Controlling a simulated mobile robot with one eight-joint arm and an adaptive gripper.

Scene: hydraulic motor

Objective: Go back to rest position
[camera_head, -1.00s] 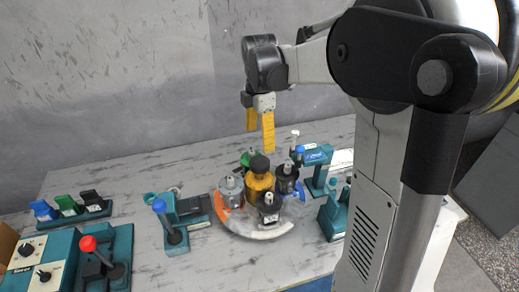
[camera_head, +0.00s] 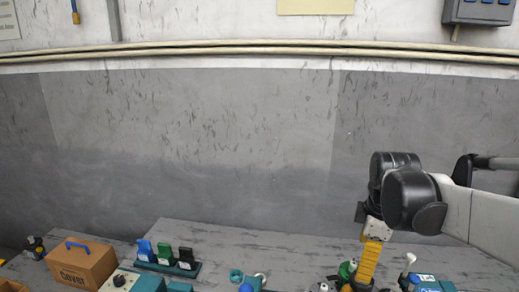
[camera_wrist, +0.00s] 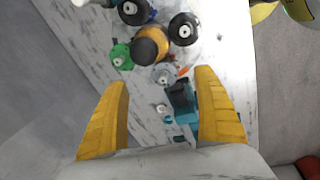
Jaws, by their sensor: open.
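My gripper (camera_wrist: 162,115) shows in the wrist view as two yellow fingers spread wide apart with nothing between them. In the head view my gripper (camera_head: 361,285) points down at the lower right, and its fingertips run to the bottom edge of the picture. In the wrist view the motor assembly stands beyond the fingers, with a yellow and black part (camera_wrist: 151,45), a green part (camera_wrist: 120,56) and dark round parts (camera_wrist: 185,29). The gripper appears clear of these parts. In the head view the assembly is mostly cut off at the bottom.
The marbled table (camera_head: 215,240) holds a brown box (camera_head: 82,264) and a rack with blue, green and black handles (camera_head: 168,262) at the left. Teal fixtures (camera_head: 430,284) stand at the lower right. A grey wall (camera_head: 200,150) rises behind the table.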

